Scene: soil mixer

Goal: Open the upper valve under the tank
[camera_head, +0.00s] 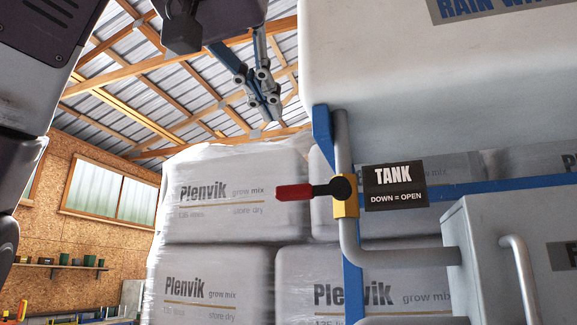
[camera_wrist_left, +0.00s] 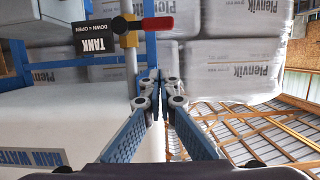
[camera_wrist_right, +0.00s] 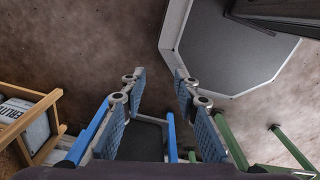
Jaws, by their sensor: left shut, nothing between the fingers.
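The upper valve has a red-tipped lever (camera_head: 293,192) on a yellow body (camera_head: 345,196), set on a grey pipe (camera_head: 342,140) under the white tank (camera_head: 440,90). The lever points left, about level. A black sign (camera_head: 395,187) beside it reads "TANK, DOWN = OPEN". My left gripper (camera_head: 272,105) is above and a little left of the lever, apart from it, with its fingers shut and empty. In the left wrist view the lever (camera_wrist_left: 158,23) lies beyond the fingertips (camera_wrist_left: 152,75). My right gripper (camera_wrist_right: 155,78) is open and empty over the floor.
Wrapped stacks of Plenvik grow mix bags (camera_head: 235,200) stand behind the valve. A blue frame post (camera_head: 352,280) runs down by the pipe. A grey box (camera_head: 490,250) stands at lower right. In the right wrist view a wooden crate (camera_wrist_right: 30,125) lies left and a green frame (camera_wrist_right: 232,143) right.

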